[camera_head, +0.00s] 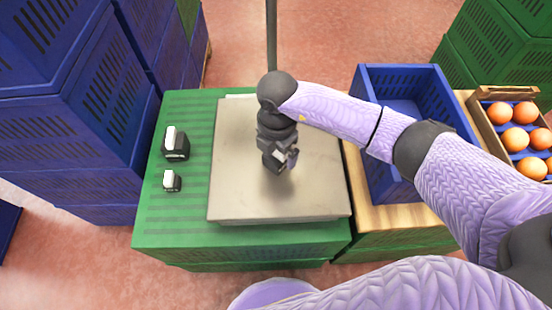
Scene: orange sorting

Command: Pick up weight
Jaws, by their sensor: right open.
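Two dark weights with white tops stand on the left part of a green crate top: a larger weight (176,146) and a smaller weight (171,181) in front of it. My right gripper (281,166) points down over the grey plate of a scale (240,195), to the right of both weights and apart from them. It is open. Its fingers are small and dark here, and I cannot tell whether anything is between or under them. My left gripper does not show.
A pole (271,40) rises behind the scale. A blue crate (405,75) stands on a wooden top to the right, partly behind my arm. A wooden box (482,97) of oranges (515,138) is at the far right. Blue crates (75,110) are stacked at the left.

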